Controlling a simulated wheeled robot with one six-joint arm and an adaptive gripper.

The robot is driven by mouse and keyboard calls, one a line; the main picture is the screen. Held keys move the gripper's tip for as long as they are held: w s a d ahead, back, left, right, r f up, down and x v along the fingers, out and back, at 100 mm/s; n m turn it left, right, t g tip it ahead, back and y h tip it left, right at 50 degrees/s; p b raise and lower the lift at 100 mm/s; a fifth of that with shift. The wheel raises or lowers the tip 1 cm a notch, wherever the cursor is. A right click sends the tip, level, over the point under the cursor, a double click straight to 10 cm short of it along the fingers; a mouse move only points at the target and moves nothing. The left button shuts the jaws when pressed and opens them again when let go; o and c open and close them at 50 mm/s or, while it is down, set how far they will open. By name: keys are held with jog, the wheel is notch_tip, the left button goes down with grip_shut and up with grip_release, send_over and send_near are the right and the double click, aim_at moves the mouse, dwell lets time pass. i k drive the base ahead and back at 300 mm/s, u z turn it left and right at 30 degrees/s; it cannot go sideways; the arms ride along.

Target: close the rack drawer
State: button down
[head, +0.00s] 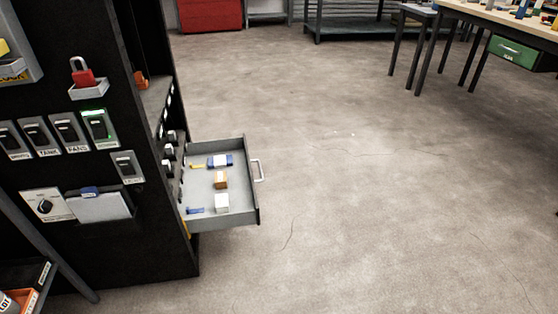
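The rack drawer (205,215) stands open, pulled out to the right from the side of a black rack (168,250). It is a grey tray with a dark front panel and a pale handle (258,170) on its right end. Inside lie a blue-and-white item (220,160), an orange-brown block (221,180), a white box (222,203) and small blue and yellow pieces. My gripper is not in view.
The rack face carries several switches (67,130), a red padlock (82,76) and a knob panel (46,205). Open concrete floor (380,210) lies right of the drawer. A workbench (480,15) stands at the back right, a red cabinet (210,14) at the back.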

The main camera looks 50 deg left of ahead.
aim_at(199, 189)
jog(key=u, duration=0.3)
jog(key=i, duration=1.2)
jog(key=u, duration=1.85)
jog(key=i, duration=1.05)
jog(key=u, duration=0.85)
